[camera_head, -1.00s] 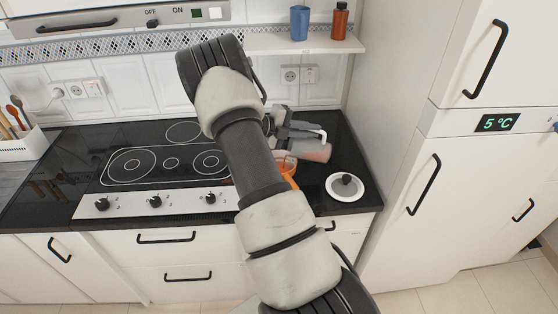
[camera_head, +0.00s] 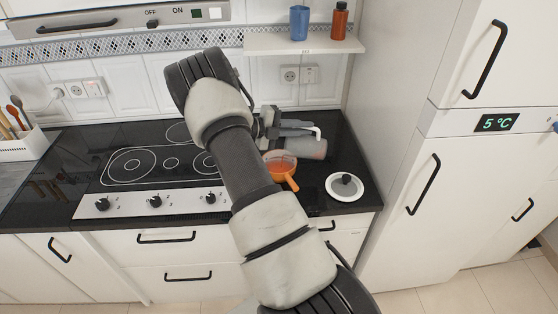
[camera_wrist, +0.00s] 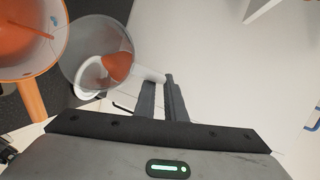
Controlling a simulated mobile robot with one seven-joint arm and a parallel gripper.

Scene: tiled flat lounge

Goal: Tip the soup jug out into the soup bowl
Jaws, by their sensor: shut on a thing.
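My gripper (camera_head: 297,129) is shut on the soup jug (camera_head: 314,149), a see-through grey jug with a white handle. The jug is tilted on its side above the counter, just right of and behind the soup bowl. An orange-red patch shows in the jug (camera_wrist: 97,48) in the wrist view; whether it is soup is unclear. The soup bowl (camera_head: 281,164) is orange with a side handle and stands on the black counter. Reddish soup shows in the bowl (camera_wrist: 22,32) in the wrist view, where the gripper fingers (camera_wrist: 163,82) hold the jug's handle.
A white lid with a dark knob (camera_head: 345,186) lies on the counter right of the bowl. The black hob (camera_head: 140,165) is to the left. A shelf (camera_head: 300,43) with a blue cup and brown bottle hangs above. A tall fridge (camera_head: 450,180) bounds the right.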

